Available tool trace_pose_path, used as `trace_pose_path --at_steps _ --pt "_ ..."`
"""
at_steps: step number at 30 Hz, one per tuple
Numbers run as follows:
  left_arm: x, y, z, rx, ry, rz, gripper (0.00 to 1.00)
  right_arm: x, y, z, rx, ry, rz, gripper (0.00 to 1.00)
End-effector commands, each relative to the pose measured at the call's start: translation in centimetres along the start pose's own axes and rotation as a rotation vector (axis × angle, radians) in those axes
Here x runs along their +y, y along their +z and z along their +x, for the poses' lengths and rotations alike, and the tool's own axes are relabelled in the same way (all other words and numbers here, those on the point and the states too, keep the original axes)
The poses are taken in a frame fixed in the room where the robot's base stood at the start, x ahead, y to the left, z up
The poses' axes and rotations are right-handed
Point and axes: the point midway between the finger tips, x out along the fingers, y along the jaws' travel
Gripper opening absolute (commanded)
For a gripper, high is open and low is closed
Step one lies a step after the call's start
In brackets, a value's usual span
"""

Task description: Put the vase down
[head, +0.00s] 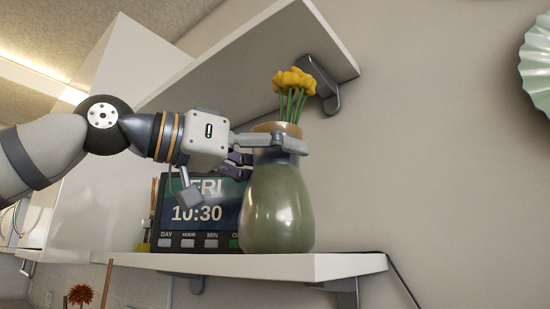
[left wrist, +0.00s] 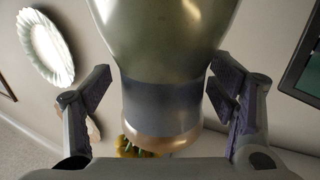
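The vase (head: 278,208) has a glossy green body, a grey band and a tan rim, with yellow flowers (head: 294,82) in it. It stands upright, its base appearing to rest on the lower white shelf (head: 345,263). My left gripper (head: 273,150) is around the vase's neck, one finger on the near side. In the left wrist view, the vase (left wrist: 165,105) is between the two fingers of the left gripper (left wrist: 160,95). A gap shows between each pad and the neck, so the gripper looks open. My right gripper is not in view.
A digital clock (head: 197,214) reading 10:30 stands just left of the vase, behind my gripper. An upper shelf (head: 320,40) with a bracket (head: 326,92) is above. The shelf's right end is clear. A pale green fluted plate (head: 537,65) hangs on the wall.

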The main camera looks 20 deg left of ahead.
Motion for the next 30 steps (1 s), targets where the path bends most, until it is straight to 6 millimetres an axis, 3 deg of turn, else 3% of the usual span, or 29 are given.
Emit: trace_pose_path --at_steps 7,15,21,30 --pt "-0.1 -0.3 -0.2 0.000 -0.001 -0.002 0.77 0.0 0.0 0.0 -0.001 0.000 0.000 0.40" --pt "-0.1 -0.3 -7.1 0.005 0.000 -0.002 0.77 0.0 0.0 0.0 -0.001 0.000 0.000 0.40" --pt "-0.1 -0.2 -11.0 0.001 0.000 -0.003 0.77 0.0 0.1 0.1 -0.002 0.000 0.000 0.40" --pt "-0.1 -0.2 -12.0 -0.002 0.000 -0.002 0.77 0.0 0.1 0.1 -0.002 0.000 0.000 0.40"
